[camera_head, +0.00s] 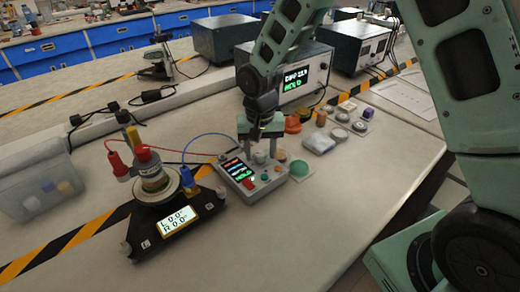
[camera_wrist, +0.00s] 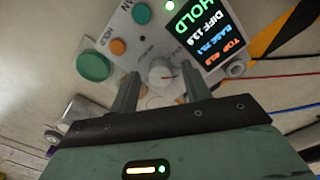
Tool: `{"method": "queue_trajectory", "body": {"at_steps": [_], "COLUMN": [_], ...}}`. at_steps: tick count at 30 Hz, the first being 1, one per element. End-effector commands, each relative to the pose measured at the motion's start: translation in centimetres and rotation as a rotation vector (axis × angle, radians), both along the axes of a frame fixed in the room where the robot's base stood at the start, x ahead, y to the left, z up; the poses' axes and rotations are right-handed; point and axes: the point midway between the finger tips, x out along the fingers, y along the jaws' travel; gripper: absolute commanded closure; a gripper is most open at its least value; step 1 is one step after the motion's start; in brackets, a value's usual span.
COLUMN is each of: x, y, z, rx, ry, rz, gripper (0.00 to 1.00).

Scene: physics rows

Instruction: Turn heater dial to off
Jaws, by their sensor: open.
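A white control box (camera_head: 262,187) with a lit screen stands on the bench in the head view. In the wrist view its face (camera_wrist: 112,28) carries a screen (camera_wrist: 205,35) with HOLD, DIFF, BASE and TOP lines. A pale round dial (camera_wrist: 161,73) sits below the screen, its lower part near my fingers. My gripper (camera_wrist: 160,88) is open, with one finger on each side of the dial. I cannot tell whether the fingers touch it. In the head view my gripper (camera_head: 261,147) points down over the box and hides part of its face. The dial's markings are too small to read.
A clear bin (camera_head: 40,190) is farther left. Small parts, including an orange one (camera_head: 293,125), lie behind right. The front bench is clear.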

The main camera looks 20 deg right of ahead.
Motion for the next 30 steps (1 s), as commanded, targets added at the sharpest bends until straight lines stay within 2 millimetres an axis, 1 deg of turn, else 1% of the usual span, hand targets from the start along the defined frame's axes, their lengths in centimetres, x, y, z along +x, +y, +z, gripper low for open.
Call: {"method": "queue_trajectory", "body": {"at_steps": [5,8,9,10,20,26,30], "x": [0.0,0.01,0.01,0.01,0.02,0.04,0.04], "y": [0.01,0.01,0.01,0.01,-0.01,0.0,0.0], "z": [0.01,0.02,0.02,0.03,0.1,0.2,0.27], "rx": [0.0,0.0,0.0,0.0,0.0,0.001,0.001], "ry": [0.0,0.0,0.0,0.0,0.0,0.0,0.0], "rz": [0.0,0.0,0.0,0.0,0.028,0.123,0.23], "gripper": [0.52,0.77,0.89,0.97,0.97,0.97,0.97]}}
